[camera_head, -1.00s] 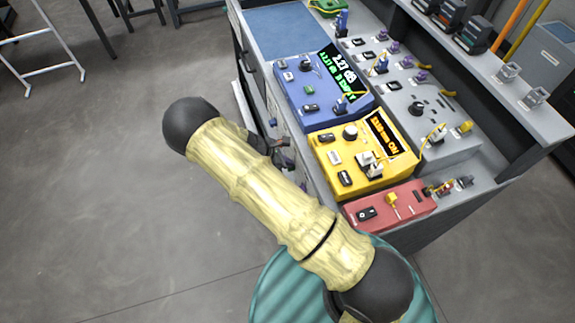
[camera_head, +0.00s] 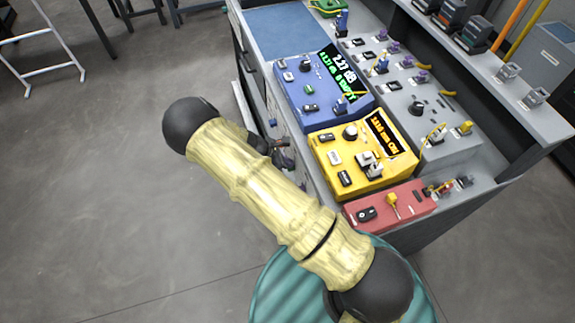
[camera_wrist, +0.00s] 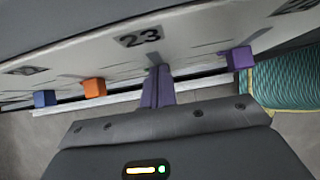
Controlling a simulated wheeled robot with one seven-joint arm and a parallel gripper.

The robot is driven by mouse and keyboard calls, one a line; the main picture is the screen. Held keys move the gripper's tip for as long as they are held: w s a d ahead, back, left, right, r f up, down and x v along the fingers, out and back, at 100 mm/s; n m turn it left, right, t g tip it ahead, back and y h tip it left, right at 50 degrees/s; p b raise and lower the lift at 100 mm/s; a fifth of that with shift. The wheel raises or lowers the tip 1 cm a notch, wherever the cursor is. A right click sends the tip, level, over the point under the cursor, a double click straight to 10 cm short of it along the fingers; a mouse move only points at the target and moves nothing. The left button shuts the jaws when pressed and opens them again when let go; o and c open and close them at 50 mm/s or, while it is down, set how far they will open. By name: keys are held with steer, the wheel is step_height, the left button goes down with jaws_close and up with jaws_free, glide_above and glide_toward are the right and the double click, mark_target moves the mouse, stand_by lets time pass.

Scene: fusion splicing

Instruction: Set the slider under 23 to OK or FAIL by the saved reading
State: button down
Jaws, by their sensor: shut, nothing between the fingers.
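In the wrist view the label 23 (camera_wrist: 139,38) is on a pale panel edge. My gripper (camera_wrist: 158,72) is shut and empty, its fingertips just below and right of that label. Coloured knobs sit along the edge: blue (camera_wrist: 45,98), orange (camera_wrist: 94,87) and purple (camera_wrist: 239,57). I cannot make out a separate slider knob under 23; the fingers cover that spot. In the head view my gripper (camera_head: 283,152) is by the bench front, partly behind my arm. The blue meter (camera_head: 300,95) has a screen (camera_head: 341,76) reading about 2.27 dB, with smaller green text.
A yellow unit (camera_head: 330,158) with a lit orange display and a red unit (camera_head: 375,213) stand on the bench to the right. A grey panel (camera_head: 440,105) with plugs is behind them. Open floor lies left of the bench.

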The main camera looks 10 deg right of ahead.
steer(key=shift+f+b, duration=0.5)
steer(key=shift+f, duration=0.4)
steer(key=shift+r, duration=0.15)
steer(key=shift+r+p, duration=0.55)
steer(key=shift+p, duration=0.05)
steer(key=shift+a, duration=0.1)
stand_by(0.3)
steer(key=s+a, duration=0.1)
steer(key=a, duration=0.5)
steer(key=shift+s+a, duration=0.2)
steer(key=shift+a, duration=0.15)
stand_by(0.3)
stand_by(0.4)
